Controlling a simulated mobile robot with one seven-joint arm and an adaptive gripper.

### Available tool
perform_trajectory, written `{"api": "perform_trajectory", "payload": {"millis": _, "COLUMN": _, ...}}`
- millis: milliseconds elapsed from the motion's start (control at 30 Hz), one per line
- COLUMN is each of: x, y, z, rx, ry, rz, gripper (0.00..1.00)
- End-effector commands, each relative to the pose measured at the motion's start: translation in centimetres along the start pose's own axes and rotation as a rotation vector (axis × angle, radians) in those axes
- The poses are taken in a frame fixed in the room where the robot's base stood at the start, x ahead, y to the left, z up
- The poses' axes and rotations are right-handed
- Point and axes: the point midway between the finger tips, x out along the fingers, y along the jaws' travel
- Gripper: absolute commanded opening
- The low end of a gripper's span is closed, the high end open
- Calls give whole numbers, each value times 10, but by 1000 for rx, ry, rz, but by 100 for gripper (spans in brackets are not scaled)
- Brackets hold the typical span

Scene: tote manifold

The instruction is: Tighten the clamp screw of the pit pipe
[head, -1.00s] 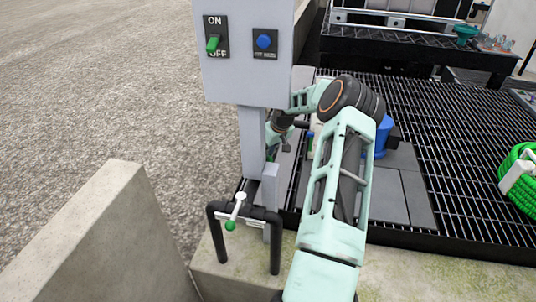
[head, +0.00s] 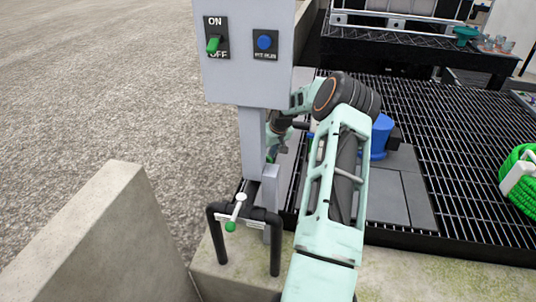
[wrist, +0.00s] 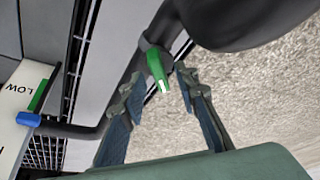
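A black bent pipe (head: 274,250) stands at the near edge below the control box. A clamp screw with a pale crossbar and green end (head: 231,226) sits on it. My gripper (head: 275,140) is farther back, partly hidden behind the grey post. In the wrist view my gripper (wrist: 162,82) is open, its two fingers apart. A green handle (wrist: 155,62) on a dark pipe (wrist: 133,75) shows between the fingertips, with gaps at its sides. I cannot tell whether it touches a finger.
The grey control box (head: 230,80) has a green ON/OFF switch (head: 213,44) and a blue button (head: 264,42). A concrete wall (head: 85,235) stands at left. A white LOW gauge (wrist: 18,100) with a blue piece is in the wrist view. Black grating (head: 470,150) lies at right.

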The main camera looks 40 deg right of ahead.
Motion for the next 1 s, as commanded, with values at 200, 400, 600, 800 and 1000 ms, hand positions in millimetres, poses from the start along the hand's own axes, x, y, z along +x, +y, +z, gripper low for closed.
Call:
{"api": "perform_trajectory", "payload": {"millis": 200, "x": -3, "y": 0, "z": 1, "rx": 0, "ry": -2, "rz": 0, "gripper": 28}}
{"api": "perform_trajectory", "payload": {"millis": 400, "x": -28, "y": 1, "z": 0, "rx": -1, "ry": -1, "rz": 2, "gripper": 28}}
{"api": "perform_trajectory", "payload": {"millis": 600, "x": -69, "y": 1, "z": 0, "rx": -1, "ry": 0, "rz": 2, "gripper": 28}}
{"api": "perform_trajectory", "payload": {"millis": 800, "x": -102, "y": 1, "z": 0, "rx": 1, "ry": 0, "rz": 2, "gripper": 28}}
{"api": "perform_trajectory", "payload": {"millis": 1000, "x": -118, "y": 0, "z": 0, "rx": 0, "ry": -1, "rz": 0, "gripper": 28}}
